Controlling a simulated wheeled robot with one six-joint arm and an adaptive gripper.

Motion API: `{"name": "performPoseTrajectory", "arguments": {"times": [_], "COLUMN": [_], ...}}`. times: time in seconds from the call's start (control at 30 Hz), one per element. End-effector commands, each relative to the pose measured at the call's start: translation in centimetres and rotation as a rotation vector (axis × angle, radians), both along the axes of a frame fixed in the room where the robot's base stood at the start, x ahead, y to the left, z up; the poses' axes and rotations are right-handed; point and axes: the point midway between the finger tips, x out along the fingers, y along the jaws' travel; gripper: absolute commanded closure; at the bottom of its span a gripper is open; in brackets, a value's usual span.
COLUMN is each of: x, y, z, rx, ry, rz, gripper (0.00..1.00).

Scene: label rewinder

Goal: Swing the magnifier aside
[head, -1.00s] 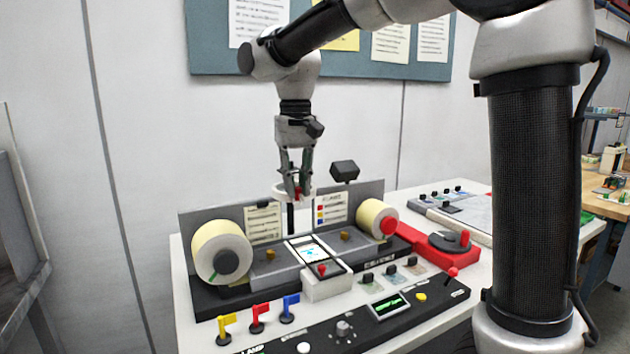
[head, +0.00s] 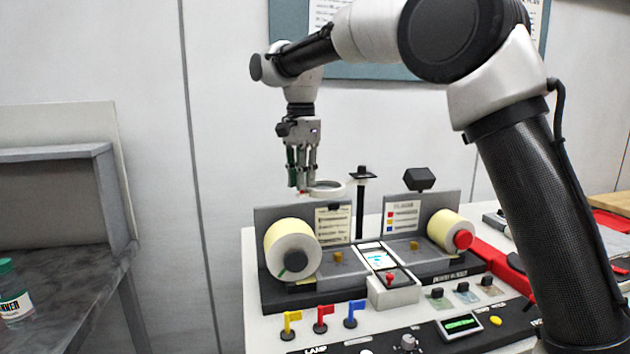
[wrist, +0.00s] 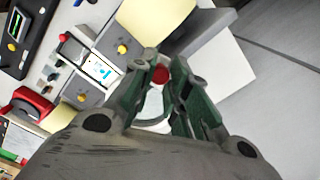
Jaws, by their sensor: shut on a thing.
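The magnifier is a white ring lens (head: 328,188) on a dark upright post (head: 360,208) behind the rewinder's deck. The ring lies to the left of the post, above the left back panel and clear of the lit label window (head: 379,260). My gripper (head: 301,188) is shut on the magnifier's red knob at the ring's left side. The fingers hide part of the ring.
A large label roll (head: 291,249) stands below left of the ring, and a smaller roll (head: 449,229) at right. A black box on a stalk (head: 419,179) stands behind. Yellow, red and blue flags (head: 322,318) line the front. Free space lies left of the machine.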

Motion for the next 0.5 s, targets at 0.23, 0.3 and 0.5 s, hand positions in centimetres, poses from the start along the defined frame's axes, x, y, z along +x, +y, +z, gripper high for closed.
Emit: {"name": "performPoseTrajectory", "arguments": {"times": [0.23,0.3,0.5], "x": [1.8,2.1,2.4], "y": [1.0,1.1,1.3], "z": [0.1,0.1,0.1], "rx": [0.001,0.001,0.002], "ry": [-0.002,-0.002,-0.002], "rz": [-0.100,-0.117,-0.137], "gripper": [1.00,1.00,1.00]}}
